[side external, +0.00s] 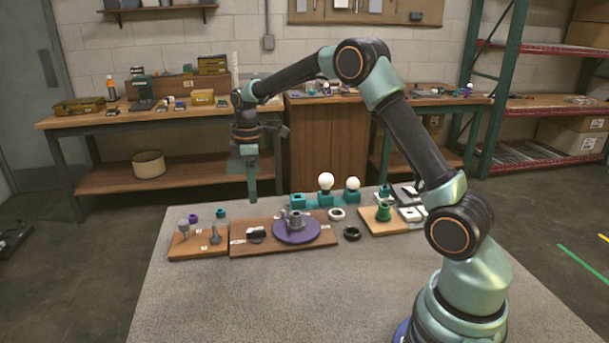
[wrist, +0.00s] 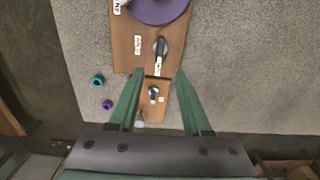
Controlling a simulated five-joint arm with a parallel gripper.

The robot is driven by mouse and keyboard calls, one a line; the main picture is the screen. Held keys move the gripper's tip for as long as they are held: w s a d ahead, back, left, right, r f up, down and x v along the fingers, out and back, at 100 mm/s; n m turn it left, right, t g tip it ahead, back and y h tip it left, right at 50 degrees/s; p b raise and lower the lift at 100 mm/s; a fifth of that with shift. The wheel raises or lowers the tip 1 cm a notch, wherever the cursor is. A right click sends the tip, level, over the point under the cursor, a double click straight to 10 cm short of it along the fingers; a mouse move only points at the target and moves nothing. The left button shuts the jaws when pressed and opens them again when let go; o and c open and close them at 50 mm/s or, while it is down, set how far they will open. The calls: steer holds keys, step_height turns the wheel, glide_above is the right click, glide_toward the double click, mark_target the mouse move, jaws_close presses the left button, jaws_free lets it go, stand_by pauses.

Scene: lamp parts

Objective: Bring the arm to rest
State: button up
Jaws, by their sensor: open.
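My gripper (side external: 251,190) hangs down above the far left part of the grey table, over the wooden boards. In the wrist view my gripper (wrist: 158,78) is open, its two green fingers spread apart with nothing held between them. Below the gap lies a small wooden board (wrist: 150,113) with a dark and metal part on it. My arm is raised and bent, reaching left from its base at the front right of the table.
A purple disc (side external: 296,236) with a grey part on it sits on a longer wooden board (side external: 325,239). White bulbs (side external: 326,181) stand in teal holders behind. A green part (side external: 384,213) stands on a board to the right. The table's front (side external: 270,305) is clear.

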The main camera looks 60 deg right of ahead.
steer(key=shift+r, duration=0.25)
steer(key=s+a+r+m+t, duration=0.3)
steer(key=s+a+r+m, duration=0.15)
steer(key=s+r, duration=0.45)
steer(key=s+a+r+m+t, duration=0.1)
steer(key=s+a+m, duration=0.3)
steer(key=s, duration=0.8)
steer(key=shift+a+r+m+t, duration=0.15)
steer(key=shift+a+m+t, duration=0.2)
steer(key=shift+t, duration=0.45)
